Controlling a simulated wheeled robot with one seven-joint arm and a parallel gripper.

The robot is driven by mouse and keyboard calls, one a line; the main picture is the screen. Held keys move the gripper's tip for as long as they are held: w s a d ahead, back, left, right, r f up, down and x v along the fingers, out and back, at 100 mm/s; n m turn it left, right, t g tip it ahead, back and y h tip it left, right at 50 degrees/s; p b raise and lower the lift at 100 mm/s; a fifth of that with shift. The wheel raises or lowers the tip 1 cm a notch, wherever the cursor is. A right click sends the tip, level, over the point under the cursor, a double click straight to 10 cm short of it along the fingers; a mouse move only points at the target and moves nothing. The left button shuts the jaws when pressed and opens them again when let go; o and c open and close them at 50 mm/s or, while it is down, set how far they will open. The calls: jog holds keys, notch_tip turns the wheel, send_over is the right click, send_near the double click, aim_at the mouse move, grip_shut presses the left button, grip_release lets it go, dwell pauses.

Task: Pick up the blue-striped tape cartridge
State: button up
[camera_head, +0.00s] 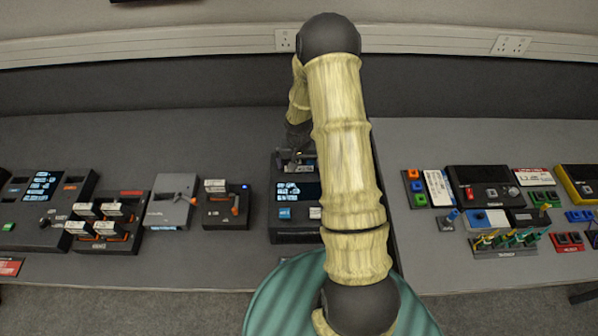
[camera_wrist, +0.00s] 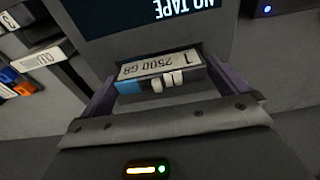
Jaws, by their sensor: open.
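The tape cartridge (camera_wrist: 160,66) has a white label reading "2500 GB", upside down in the wrist view, and a blue patch (camera_wrist: 128,88) at the left of its front. It sits at a dark tape unit (camera_wrist: 145,38) whose screen reads "NO TAPE". My gripper (camera_wrist: 165,88) is open, with one purple finger at each side of the cartridge. I cannot tell whether the fingers touch it. In the head view, my gripper (camera_head: 293,157) is at the back of the tape unit (camera_head: 290,236), and my arm hides part of the unit.
To the left stand a rack (camera_head: 128,237) with several cartridges, a grey unit (camera_head: 172,203) with a lever, and a dark unit (camera_head: 226,216) with an orange handle. The right bench holds a black box (camera_head: 485,177) and coloured plugs (camera_head: 508,237). The wall is close behind.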

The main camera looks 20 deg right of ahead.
jog(key=c, duration=1.1)
jog(key=shift+r, duration=0.15)
notch_tip(320, 180, up, 10)
jog(key=b, duration=0.2)
jog(key=shift+b, duration=0.3)
